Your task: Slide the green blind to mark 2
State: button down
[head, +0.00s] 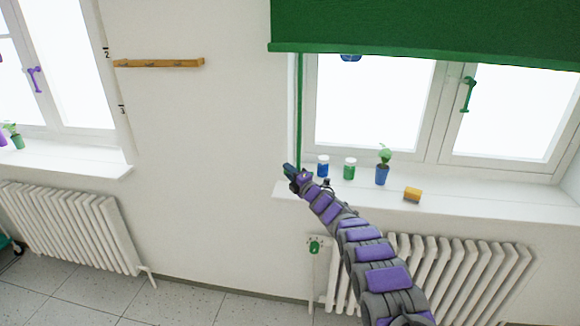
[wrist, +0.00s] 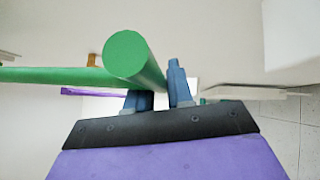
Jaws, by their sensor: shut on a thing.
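The green blind (head: 425,32) hangs partly lowered over the right window, its bottom edge crossing the upper panes. A thin green rod (head: 299,110) runs down along the left side of that window to my gripper (head: 289,170). In the wrist view, my gripper (wrist: 160,88) has its blue fingers on either side of the green rod (wrist: 130,58), shut on it; the rod's round end faces the camera. A small mark 2 (head: 107,52) is on the wall beside the left window.
A radiator (head: 480,270) stands below. A wooden peg rail (head: 160,63) is on the wall.

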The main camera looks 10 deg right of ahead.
jog(key=shift+f, duration=1)
jog(key=c, duration=1.1)
grip_release()
jog(key=shift+d, duration=0.1)
jog(key=p+v, duration=0.1)
jog(key=v, duration=1.6)
jog(key=shift+s+p, duration=0.15)
jog(key=shift+p, duration=0.25)
jog(key=shift+d, duration=0.1)
